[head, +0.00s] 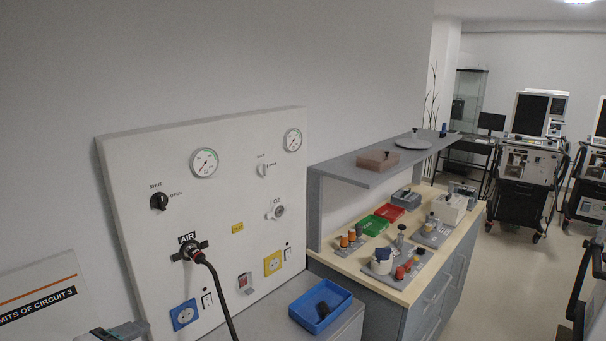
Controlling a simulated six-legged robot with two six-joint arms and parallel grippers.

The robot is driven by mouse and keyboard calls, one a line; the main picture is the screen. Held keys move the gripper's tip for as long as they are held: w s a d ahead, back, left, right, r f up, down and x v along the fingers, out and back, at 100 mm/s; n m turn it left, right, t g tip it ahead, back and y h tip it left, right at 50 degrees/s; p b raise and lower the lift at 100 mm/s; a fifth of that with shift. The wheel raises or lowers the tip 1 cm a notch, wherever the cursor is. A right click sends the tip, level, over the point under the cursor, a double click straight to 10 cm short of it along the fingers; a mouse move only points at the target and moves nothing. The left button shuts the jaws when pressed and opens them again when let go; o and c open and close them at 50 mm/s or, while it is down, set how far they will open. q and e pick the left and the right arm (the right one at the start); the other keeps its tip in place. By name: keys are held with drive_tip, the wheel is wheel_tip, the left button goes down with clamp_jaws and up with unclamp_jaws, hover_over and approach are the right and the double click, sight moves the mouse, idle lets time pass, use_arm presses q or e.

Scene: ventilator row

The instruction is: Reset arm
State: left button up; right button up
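Neither of my grippers can be made out in the head view. A white wall panel (225,225) carries two round gauges (204,162), a black shut/open knob (159,201) and a second valve knob (263,171). A black hose (215,280) is plugged into the AIR outlet (188,250) and hangs down. The O2 outlet (277,210) has no hose in it. A blue socket (184,315), a yellow socket (272,263) and small switches sit low on the panel.
A blue bin (320,305) holding a dark item stands on a grey cabinet. Beyond it, a wooden-topped bench (400,292) holds trays and several fittings under a grey shelf (360,174). Ventilator carts (528,165) stand at the right. The floor (510,290) between is clear.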

use_arm(q)
drive_tip(key=s+d+f+n+g+h+b, duration=0.15)
drive_tip(key=d+f, duration=0.35)
drive_tip(key=f, duration=0.5)
drive_tip(key=s+d+f+n+g+h+b, duration=0.1)
drive_tip(key=d+f+n+g, duration=0.2)
drive_tip(key=f, duration=0.6)
drive_tip(key=s+d+f+n+g+h+b, duration=0.1)
drive_tip(key=d+f+g, duration=0.2)
drive_tip(key=d+f, duration=0.5)
drive_tip(key=s+d+f+n+g+y, duration=0.1)
drive_tip(key=s+f+n+g, duration=0.1)
drive_tip(key=s+f+n, duration=0.5)
drive_tip(key=s+d+f+n+g+y, duration=0.1)
drive_tip(key=s+f+n+g, duration=0.1)
drive_tip(key=s+f+n, duration=0.5)
drive_tip(key=shift+d+f+n+b, duration=0.3)
drive_tip(key=shift+f+n, duration=0.6)
drive_tip(key=shift+n, duration=1.75)
use_arm(e)
drive_tip(key=shift+w+f, duration=0.2)
drive_tip(key=shift+f, duration=0.95)
drive_tip(key=shift+w+f, duration=0.15)
drive_tip(key=shift+f, duration=1)
